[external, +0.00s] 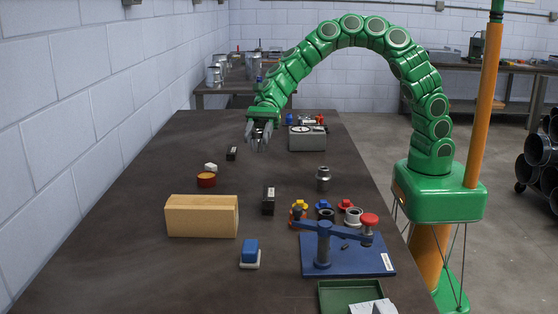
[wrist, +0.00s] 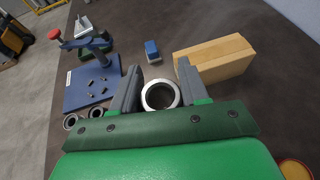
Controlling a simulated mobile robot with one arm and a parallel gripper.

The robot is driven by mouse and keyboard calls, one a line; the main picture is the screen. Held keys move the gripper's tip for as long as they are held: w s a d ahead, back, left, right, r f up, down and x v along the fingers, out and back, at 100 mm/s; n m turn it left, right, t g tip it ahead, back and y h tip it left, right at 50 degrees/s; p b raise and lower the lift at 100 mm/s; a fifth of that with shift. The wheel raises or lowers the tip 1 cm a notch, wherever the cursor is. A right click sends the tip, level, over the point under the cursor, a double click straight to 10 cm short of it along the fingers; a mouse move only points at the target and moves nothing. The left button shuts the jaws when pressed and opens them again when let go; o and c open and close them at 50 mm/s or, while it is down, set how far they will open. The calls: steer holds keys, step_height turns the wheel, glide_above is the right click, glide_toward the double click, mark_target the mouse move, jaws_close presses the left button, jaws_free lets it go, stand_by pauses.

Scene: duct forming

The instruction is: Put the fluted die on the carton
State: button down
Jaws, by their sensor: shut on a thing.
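The carton is a plain tan box (external: 202,216) lying on the near left of the dark table; it also shows at the upper right of the wrist view (wrist: 214,60). My gripper (external: 258,146) is above the far part of the table, beyond the carton and pointing down. In the wrist view its two grey fingers (wrist: 158,68) are shut on a silver metal ring (wrist: 147,97) with a wide round hole, which I take for the fluted die. Its outer sides are mostly hidden, so I cannot make out flutes. The die is apart from the carton.
A blue press (external: 345,253) with a red knob stands near right, above a green tray (external: 350,294). A blue-and-white block (external: 250,253), a black block (external: 268,201) and a red-brown tin (external: 206,180) lie around the carton. A metal bottle (external: 323,178) stands right. The table's middle is fairly clear.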

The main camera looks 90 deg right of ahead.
steer(key=w+a+r, duration=0.3)
steer(key=a+r, duration=0.1)
steer(key=a, duration=0.4)
glide_above(199, 204)
steer(key=shift+f, duration=5)
steer(key=shift+a+f, duration=0.1)
steer(key=shift+f, duration=1.55)
steer(key=shift+f, duration=0.1)
steer(key=c, duration=0.6)
jaws_free()
steer(key=shift+o, duration=0.2)
